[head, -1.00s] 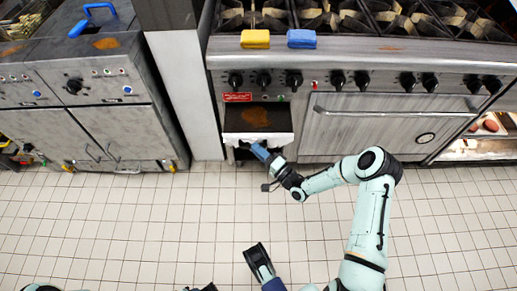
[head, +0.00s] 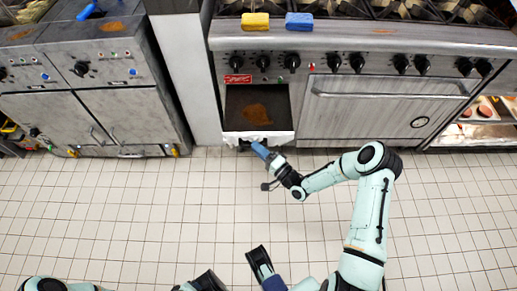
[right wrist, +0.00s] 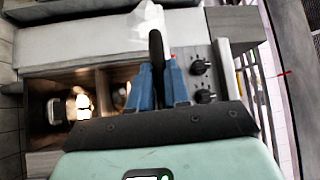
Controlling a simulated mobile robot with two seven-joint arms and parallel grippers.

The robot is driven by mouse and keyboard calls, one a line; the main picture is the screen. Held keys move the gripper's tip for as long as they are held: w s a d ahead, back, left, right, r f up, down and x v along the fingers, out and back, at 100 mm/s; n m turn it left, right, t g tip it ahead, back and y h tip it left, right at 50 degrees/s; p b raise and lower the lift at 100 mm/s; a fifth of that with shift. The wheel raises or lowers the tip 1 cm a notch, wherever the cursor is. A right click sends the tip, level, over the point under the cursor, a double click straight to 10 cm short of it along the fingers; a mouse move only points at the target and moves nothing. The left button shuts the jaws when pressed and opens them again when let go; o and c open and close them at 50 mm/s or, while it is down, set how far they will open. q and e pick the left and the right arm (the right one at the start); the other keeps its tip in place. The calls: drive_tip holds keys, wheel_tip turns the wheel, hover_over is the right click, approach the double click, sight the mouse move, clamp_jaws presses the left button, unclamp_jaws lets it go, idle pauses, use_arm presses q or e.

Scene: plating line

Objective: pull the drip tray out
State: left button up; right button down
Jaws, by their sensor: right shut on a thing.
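The drip tray (head: 244,112) is a dark flat pan with a brown stain and a pale front lip. It sticks out of its slot under the knobs at the left end of the range. My right gripper (head: 260,149) is at the tray's front, its blue fingers shut on the tray. In the right wrist view a dark upright piece (right wrist: 156,48) stands between the two blue fingers, by a white front part; the fingers hide part of it. My left gripper (head: 262,266) is low in the head view, away from the tray; its finger opening does not show clearly.
The range (head: 385,110) has a long oven handle right of the tray. A yellow sponge (head: 255,21) and a blue sponge (head: 299,21) lie on its front ledge. Grey cabinets (head: 125,115) stand at the left. The tiled floor (head: 130,215) in front is clear.

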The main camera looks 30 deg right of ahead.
drive_tip(key=c, duration=1.1)
unclamp_jaws()
use_arm(q)
drive_tip(key=shift+s+d+r+g+p, duration=0.25)
drive_tip(key=shift+s+r+p, duration=0.15)
drive_tip(key=shift+s, duration=0.1)
drive_tip(key=shift+s+d+r+g+p, duration=0.15)
drive_tip(key=shift+s+d+r+p, duration=0.1)
drive_tip(key=shift+s+r, duration=0.2)
use_arm(e)
drive_tip(key=v, duration=1.3)
drive_tip(key=shift+s, duration=0.2)
drive_tip(key=shift+f, duration=0.1)
